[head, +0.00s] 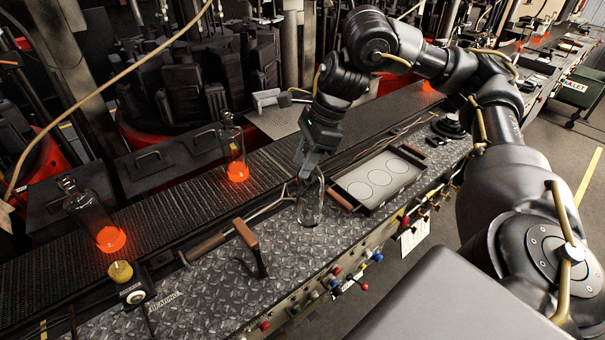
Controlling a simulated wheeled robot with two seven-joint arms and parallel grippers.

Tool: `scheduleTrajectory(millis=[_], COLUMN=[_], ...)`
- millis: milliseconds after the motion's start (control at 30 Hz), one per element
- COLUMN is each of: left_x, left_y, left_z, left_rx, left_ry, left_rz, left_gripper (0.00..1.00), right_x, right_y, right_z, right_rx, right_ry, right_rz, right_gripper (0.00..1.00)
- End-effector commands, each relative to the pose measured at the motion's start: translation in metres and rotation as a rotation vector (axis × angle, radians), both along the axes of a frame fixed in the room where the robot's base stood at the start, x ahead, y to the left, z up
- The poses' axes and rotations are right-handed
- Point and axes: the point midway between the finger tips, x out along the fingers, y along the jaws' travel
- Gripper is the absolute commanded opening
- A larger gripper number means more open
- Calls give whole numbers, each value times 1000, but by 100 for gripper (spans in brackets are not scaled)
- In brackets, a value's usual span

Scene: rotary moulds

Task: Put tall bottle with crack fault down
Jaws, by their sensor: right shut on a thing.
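My right gripper (309,168) reaches down from the upper right and is shut on the upper part of a clear tall bottle (311,206). The bottle is upright over the diamond-plate bench top, left of a tray (344,184) with several pale round marks. Its base looks at or very near the plate; I cannot tell whether it touches. The gripper hides the bottle's neck. No crack can be made out at this size. My left gripper is not in view.
A brown-handled tool (247,236) stands on the bench. Levers and knobs line the front edge. Bare plate lies between tool and bottle.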

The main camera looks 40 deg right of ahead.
Motion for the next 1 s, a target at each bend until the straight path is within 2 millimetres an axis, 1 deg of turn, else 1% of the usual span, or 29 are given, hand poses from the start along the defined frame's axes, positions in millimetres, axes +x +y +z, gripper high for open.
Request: scheduleTrajectory(millis=[67,133,300,433,767,900,933,1000], left_x=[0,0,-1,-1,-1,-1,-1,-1], left_y=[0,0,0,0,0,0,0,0], left_z=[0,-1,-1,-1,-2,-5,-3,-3], left_rx=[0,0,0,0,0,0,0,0], left_ry=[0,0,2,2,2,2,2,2], left_rz=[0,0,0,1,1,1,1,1], left_gripper=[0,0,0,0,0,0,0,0], right_x=[1,2,4,4,4,4,4,4], right_y=[0,2,3,3,3,3,3,3], right_z=[0,-4,-23,-33,-36,-40,-40,-39], right_rx=[1,2,1,2,1,1,0,0], right_ry=[-2,0,3,1,-2,-1,0,0], right_rz=[0,0,-1,-1,-1,-1,-1,-1], right_gripper=[0,0,0,0,0,0,37,46])
